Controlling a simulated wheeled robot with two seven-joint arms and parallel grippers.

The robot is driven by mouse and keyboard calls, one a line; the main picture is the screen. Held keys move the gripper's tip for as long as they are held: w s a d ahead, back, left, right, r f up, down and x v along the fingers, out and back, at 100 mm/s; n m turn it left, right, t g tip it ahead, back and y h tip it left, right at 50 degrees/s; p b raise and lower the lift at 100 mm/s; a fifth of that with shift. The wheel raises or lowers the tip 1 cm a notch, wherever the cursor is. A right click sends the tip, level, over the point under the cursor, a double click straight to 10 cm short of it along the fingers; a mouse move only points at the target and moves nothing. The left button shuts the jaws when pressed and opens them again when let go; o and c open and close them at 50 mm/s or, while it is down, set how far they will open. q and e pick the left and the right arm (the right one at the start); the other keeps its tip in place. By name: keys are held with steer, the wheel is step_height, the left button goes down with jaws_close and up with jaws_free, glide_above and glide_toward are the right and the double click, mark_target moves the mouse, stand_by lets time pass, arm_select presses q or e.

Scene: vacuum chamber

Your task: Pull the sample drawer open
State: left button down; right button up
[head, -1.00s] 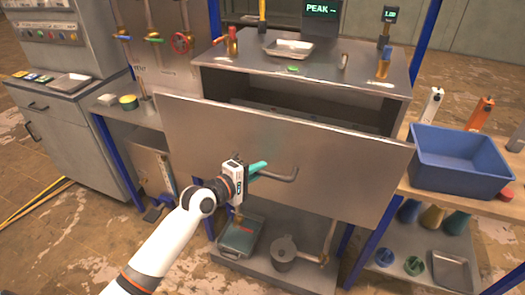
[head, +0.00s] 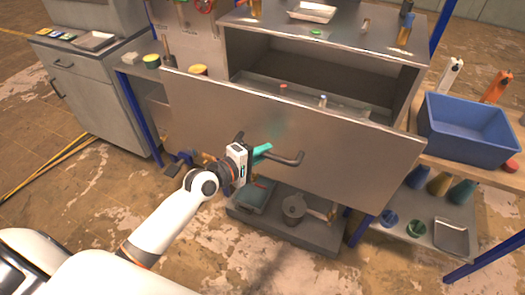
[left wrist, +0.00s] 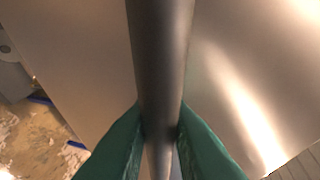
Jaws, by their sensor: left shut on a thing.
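The sample drawer has a wide grey metal front (head: 340,160) and stands pulled out from its cabinet (head: 325,65) in the head view. Its inside (head: 300,98) shows behind the front, with a few small items in it. A dark bar handle (head: 287,158) is fixed on the front. My left gripper (head: 262,152) has teal fingers and is shut on the handle. In the left wrist view the handle (left wrist: 160,60) runs between the two teal fingers (left wrist: 160,140). My right gripper is not in view.
A blue bin (head: 465,135) stands on the wooden bench at the right. A lower shelf under the drawer holds a grey pot (head: 294,207) and a teal-grey tray (head: 255,195). A grey cabinet (head: 95,95) stands at the left. The floor in front is clear.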

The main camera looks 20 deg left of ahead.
arm_select(q)
steer(key=c, duration=1.4)
jaws_free()
steer(key=shift+o, duration=0.2)
steer(key=b+v, duration=0.2)
steer(key=v, duration=1)
